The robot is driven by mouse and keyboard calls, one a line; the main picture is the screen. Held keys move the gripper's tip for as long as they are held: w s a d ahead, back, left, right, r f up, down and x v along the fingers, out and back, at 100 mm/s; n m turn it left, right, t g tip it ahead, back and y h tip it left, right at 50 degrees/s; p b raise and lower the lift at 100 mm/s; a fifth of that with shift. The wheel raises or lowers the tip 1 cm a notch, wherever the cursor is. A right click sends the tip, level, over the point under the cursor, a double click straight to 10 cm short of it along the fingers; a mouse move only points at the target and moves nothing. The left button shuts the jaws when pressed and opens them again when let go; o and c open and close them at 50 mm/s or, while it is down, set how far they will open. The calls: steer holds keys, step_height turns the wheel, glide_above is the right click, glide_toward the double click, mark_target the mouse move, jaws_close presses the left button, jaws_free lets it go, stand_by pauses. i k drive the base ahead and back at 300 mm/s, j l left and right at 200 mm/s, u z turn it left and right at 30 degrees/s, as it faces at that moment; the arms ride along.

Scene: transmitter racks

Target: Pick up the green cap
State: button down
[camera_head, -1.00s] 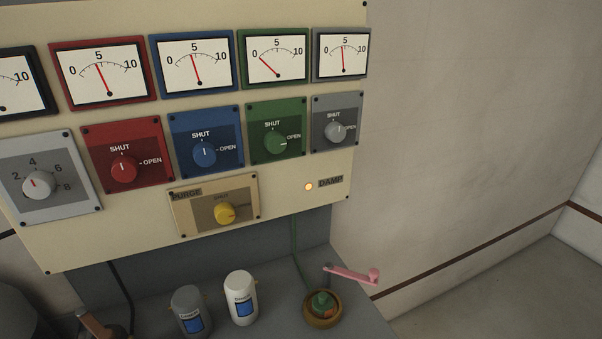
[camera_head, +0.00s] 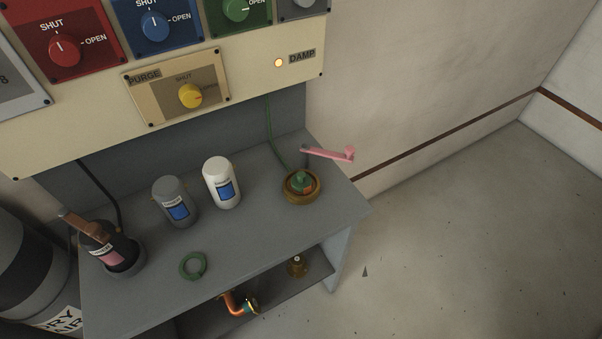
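A small green cap-like piece (camera_head: 301,180) sits in a round brass-coloured base (camera_head: 301,194) near the right end of the grey bench (camera_head: 250,232). A thin green line runs up from beside it to the panel. A pink lever handle (camera_head: 328,154) stands just behind and to the right of it. A flat green ring (camera_head: 193,266) lies apart on the front of the bench. My gripper is not in view.
A grey canister (camera_head: 174,200), a white canister (camera_head: 222,183) and a dark bottle (camera_head: 108,248) stand on the bench. A copper-coloured fitting (camera_head: 240,303) and a small brass piece (camera_head: 297,265) rest on the shelf below. The floor (camera_head: 450,240) at right is mostly clear.

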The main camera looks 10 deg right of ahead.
mark_target(300, 179)
steer(key=j+z, duration=0.3)
steer(key=j, duration=0.65)
steer(key=j+z, duration=0.3)
steer(key=j, duration=0.7)
